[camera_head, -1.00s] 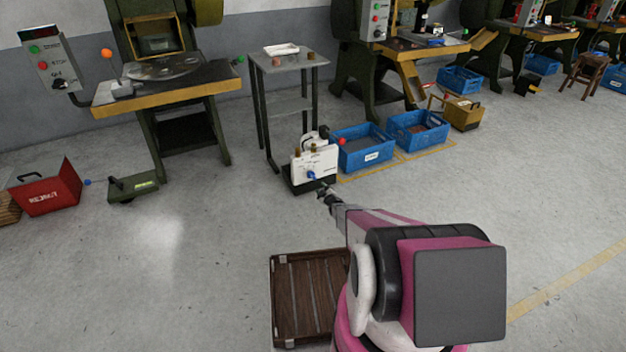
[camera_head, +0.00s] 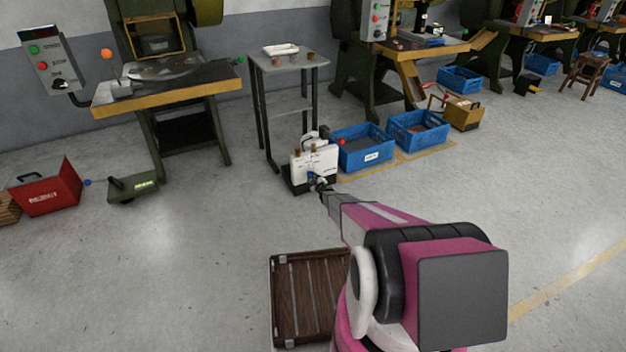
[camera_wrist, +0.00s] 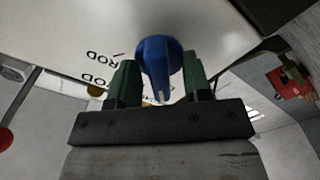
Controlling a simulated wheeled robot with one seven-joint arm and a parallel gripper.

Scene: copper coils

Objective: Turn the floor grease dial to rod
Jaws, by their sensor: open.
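The floor grease dial is a blue knob (camera_wrist: 158,65) on the white face of the grease unit (camera_head: 326,160), which stands on the floor by the grey stand. In the wrist view a white pointer mark shows on the knob's near end, and the word ROD (camera_wrist: 105,55) is printed on the panel to its left. My gripper (camera_wrist: 160,84) is open, with its green fingers on either side of the knob. I cannot tell whether the fingers touch it. In the head view my gripper (camera_head: 319,185) is at the unit's front and hides most of the knob.
Blue crates (camera_head: 365,158) stand just right of the unit. The grey stand (camera_head: 290,66) is behind it. A brown slatted pallet (camera_head: 309,290) lies on the floor in front.

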